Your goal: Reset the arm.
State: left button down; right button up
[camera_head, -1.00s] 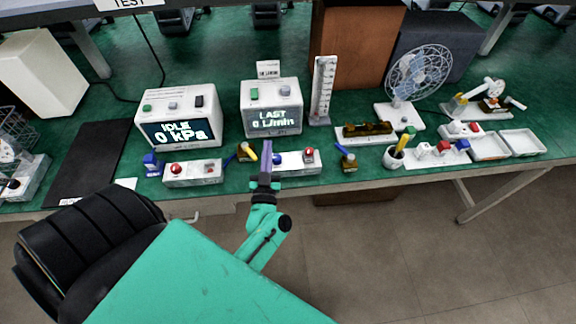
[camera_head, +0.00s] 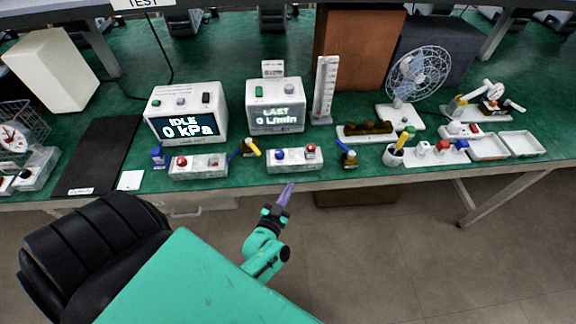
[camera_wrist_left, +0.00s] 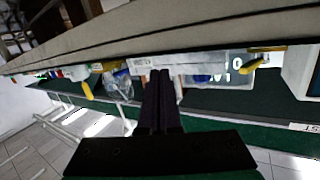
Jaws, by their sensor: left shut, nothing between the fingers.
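My left gripper (camera_head: 287,188) shows in the head view as a purple-grey pair of fingers on my green arm. It is shut and empty, just in front of the table's front edge. In the left wrist view the dark fingers (camera_wrist_left: 160,85) lie together, pointing at the table edge, with nothing between them. A white box with a blue and a red button (camera_head: 295,160) sits on the table beyond the fingertips, apart from them. My right gripper is not in view.
The green table (camera_head: 240,185) holds a box reading "IDLE 0 kPa" (camera_head: 187,118), a box reading "LAST 0 L/min" (camera_head: 275,106), a second button box (camera_head: 199,167), a fan (camera_head: 418,75) and a pen cup (camera_head: 393,156). A black chair (camera_head: 92,245) stands at front left. The floor at front right is clear.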

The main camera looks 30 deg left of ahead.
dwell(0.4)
pick_arm(q)
jog(key=s+d+f+m+g+h, duration=0.15)
jog(key=s+f+g, duration=0.35)
jog(key=f, duration=0.5)
jog(key=s+d+f+m+g+h, duration=0.1)
jog(key=s+d+f+g+h, duration=0.15)
jog(key=s+f, duration=0.6)
jog(key=s+a+f+g+b, duration=0.1)
jog(key=s+a+f+g, duration=0.2)
jog(key=s+f+g, duration=0.2)
jog(key=s+f, duration=0.3)
jog(key=s, duration=0.3)
jog(key=shift+s+a+f, duration=0.2)
jog(key=shift+f, duration=0.1)
jog(key=c, duration=1.3)
grip_release()
jog(key=s+a+f+g+y, duration=0.1)
jog(key=s+a+g, duration=0.1)
jog(key=s, duration=0.4)
jog(key=shift+s+a+f+m+g, duration=0.2)
jog(key=shift+f+m+g, duration=0.15)
jog(key=o, duration=0.7)
jog(key=shift+s+a, duration=0.1)
jog(key=shift+s, duration=0.2)
jog(key=shift+c, duration=0.2)
jog(key=shift+s, duration=0.1)
